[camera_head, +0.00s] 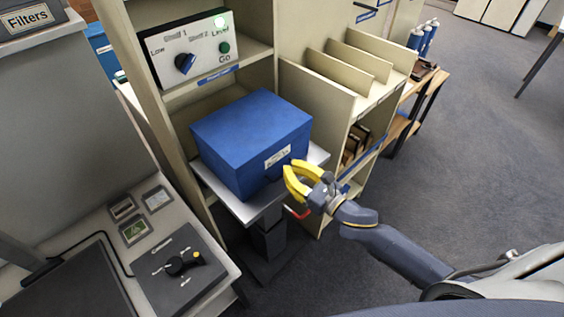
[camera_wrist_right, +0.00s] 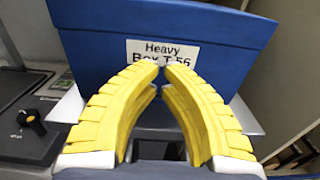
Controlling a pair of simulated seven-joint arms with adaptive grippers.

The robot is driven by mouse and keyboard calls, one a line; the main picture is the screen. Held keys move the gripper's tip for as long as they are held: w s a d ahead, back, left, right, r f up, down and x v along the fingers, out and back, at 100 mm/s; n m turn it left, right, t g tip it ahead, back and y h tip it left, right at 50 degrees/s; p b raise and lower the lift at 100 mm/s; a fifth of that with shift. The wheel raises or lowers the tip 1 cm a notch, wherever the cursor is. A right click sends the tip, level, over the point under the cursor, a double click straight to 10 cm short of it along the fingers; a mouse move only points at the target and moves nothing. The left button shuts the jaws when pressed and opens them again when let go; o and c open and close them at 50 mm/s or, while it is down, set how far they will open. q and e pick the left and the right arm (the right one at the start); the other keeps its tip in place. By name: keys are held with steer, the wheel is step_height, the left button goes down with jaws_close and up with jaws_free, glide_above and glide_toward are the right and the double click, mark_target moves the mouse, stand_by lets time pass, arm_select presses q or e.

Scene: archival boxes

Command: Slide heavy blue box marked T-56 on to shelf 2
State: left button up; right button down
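The blue box (camera_head: 232,140) rests on a grey lift platform (camera_head: 249,210) in front of an open bay of the beige shelf unit (camera_head: 262,50). Its rear appears to reach the bay opening; exact overlap is unclear. Its label reads "Heavy Box T-56" in the right wrist view (camera_wrist_right: 163,51). My right gripper (camera_head: 288,168) is at the box's labelled front face, beside the label in the head view. Its yellow fingertips meet in the wrist view (camera_wrist_right: 158,64), with nothing seen between them. Contact with the box cannot be told. My left gripper is not in view.
A control panel (camera_head: 195,50) with a dial and "Go" button sits on the shelf above the bay. A dial console (camera_head: 178,266) stands at lower left. A divided rack (camera_head: 345,72) stands right of the bay. Open carpet (camera_head: 475,150) lies further right.

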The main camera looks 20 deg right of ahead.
mark_target(278, 159)
steer(key=shift+x, duration=1.9)
steer(key=shift+w+a, duration=0.1)
